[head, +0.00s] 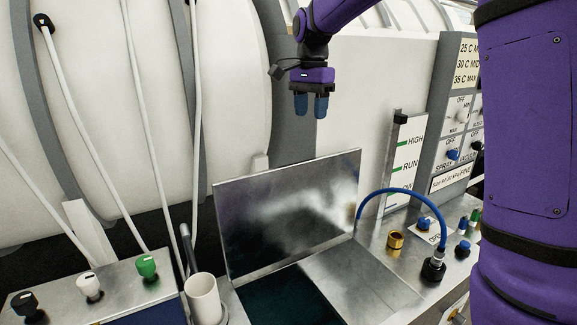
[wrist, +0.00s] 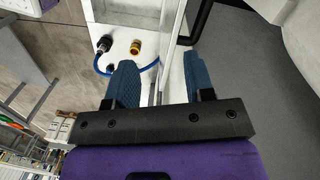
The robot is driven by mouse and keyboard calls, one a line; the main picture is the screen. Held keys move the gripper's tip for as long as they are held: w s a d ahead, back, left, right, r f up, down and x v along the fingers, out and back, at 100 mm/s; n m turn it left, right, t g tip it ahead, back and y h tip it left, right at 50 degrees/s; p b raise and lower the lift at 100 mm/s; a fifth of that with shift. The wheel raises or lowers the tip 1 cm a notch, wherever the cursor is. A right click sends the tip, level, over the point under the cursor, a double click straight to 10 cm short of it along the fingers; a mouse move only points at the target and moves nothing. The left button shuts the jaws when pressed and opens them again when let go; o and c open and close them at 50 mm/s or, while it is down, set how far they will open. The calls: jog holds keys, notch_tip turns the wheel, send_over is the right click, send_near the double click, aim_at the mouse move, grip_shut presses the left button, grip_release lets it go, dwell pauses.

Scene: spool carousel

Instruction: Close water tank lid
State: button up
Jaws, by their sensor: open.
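The water tank lid (head: 290,212) is a shiny metal plate. In the head view it stands raised and tilted back, hinged along its lower edge. The tank opening (head: 290,298) below it shows dark inside. My gripper (head: 311,106) hangs above the lid's top edge, apart from it, fingers down. In the wrist view the two blue fingers (wrist: 160,82) are spread with nothing between them. The lid's face is hard to make out in the wrist view.
A blue hose (head: 405,194) arcs right of the lid to a black fitting (head: 433,268), near a brass fitting (head: 396,240). A white cup (head: 204,299) stands at the left. A level gauge (head: 404,160) and control panel (head: 457,120) rise at the right.

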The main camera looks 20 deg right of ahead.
aim_at(288, 165)
jog(key=w+a+f+m+g, duration=0.2)
jog(key=w+a+f+m, duration=0.2)
jog(key=w+f, duration=0.5)
jog(key=shift+h, duration=0.3)
jog(key=x, duration=0.9)
jog(key=shift+w+d+f, duration=0.15)
jog(key=shift+w+d, duration=0.1)
jog(key=shift+w, duration=0.1)
grip_shut()
